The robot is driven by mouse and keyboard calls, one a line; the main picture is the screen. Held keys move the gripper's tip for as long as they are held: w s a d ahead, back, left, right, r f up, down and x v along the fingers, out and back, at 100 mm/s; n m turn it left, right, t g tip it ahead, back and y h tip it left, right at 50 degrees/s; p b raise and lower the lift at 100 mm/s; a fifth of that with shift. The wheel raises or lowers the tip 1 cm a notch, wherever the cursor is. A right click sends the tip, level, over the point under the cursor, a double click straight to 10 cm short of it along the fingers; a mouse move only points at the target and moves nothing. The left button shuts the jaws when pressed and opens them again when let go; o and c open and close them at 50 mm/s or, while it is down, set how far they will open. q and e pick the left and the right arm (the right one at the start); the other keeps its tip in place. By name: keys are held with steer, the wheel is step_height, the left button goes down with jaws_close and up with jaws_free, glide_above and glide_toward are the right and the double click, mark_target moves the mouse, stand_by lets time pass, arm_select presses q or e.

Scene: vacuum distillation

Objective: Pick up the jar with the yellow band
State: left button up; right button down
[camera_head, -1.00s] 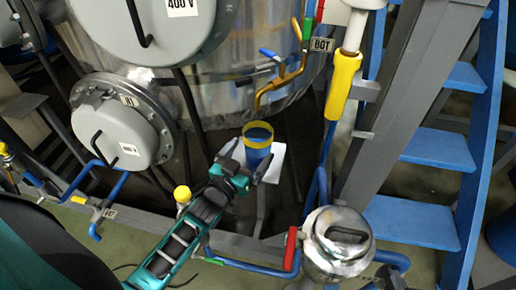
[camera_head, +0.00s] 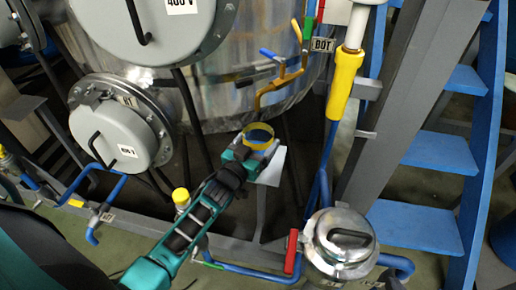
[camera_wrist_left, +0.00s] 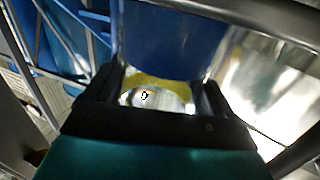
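The jar with the yellow band (camera_head: 259,137) stands under the big steel vessel, at the end of a pale plate. It has a yellow ring at its top and a blue inside; its lower part is mostly hidden by my left gripper (camera_head: 252,152). That gripper reaches in from below and has its fingers on either side of the jar. In the left wrist view the yellow band (camera_wrist_left: 158,81) lies between the two dark fingers, which look apart; contact is not clear. Of my right gripper, at most a dark part (camera_head: 388,281) shows at the bottom edge.
A blue pipe (camera_head: 325,170) and grey post stand to the right, a round steel pot (camera_head: 340,245) lower right. A yellow knob (camera_head: 181,197) is beside my arm.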

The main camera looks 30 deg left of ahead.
arm_select(q)
steer(key=c, duration=0.7)
steer(key=shift+r, duration=0.1)
steer(key=shift+c, duration=0.9)
